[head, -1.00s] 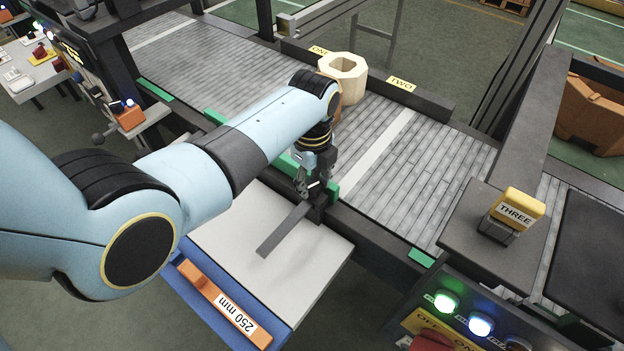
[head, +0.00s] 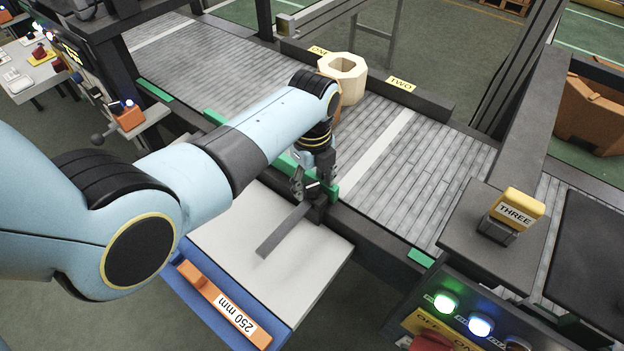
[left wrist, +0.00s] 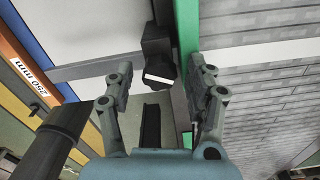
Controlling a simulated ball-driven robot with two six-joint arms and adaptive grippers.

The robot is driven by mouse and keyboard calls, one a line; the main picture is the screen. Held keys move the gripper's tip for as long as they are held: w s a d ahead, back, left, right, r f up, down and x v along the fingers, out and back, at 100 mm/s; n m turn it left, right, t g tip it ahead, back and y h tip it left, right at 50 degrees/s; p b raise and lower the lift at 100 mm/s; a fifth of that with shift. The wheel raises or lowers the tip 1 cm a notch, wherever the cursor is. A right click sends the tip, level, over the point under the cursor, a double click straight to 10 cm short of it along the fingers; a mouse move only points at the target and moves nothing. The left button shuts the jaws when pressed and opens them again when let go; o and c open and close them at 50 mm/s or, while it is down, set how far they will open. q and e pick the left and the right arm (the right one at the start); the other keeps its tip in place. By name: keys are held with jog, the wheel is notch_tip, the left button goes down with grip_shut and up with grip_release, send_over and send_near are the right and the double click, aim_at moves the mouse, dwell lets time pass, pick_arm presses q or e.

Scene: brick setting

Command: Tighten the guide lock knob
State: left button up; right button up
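The guide lock knob (left wrist: 158,72) is black with a white bar across its top, seen ahead of my left gripper in the left wrist view. In the head view the knob (head: 314,187) sits by the green guide edge, at the inner end of a grey strip. My left gripper (head: 315,178) is over the knob. In the left wrist view its fingers (left wrist: 162,76) stand apart on either side of the knob, with gaps showing on both sides. Whether the fingertips reach down to the knob's height is unclear. My right gripper is out of view.
A green guide rail (left wrist: 186,45) runs close beside the knob along the roller conveyor (head: 430,150). A pale plate (head: 235,235) with an orange "250 mm" bar (head: 222,305) lies in front. A cream octagonal part (head: 343,75) stands on the conveyor beyond my arm.

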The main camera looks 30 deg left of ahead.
aim_at(312, 185)
pick_arm(q)
notch_tip(312, 185, up, 12)
dwell(0.7)
dwell(0.4)
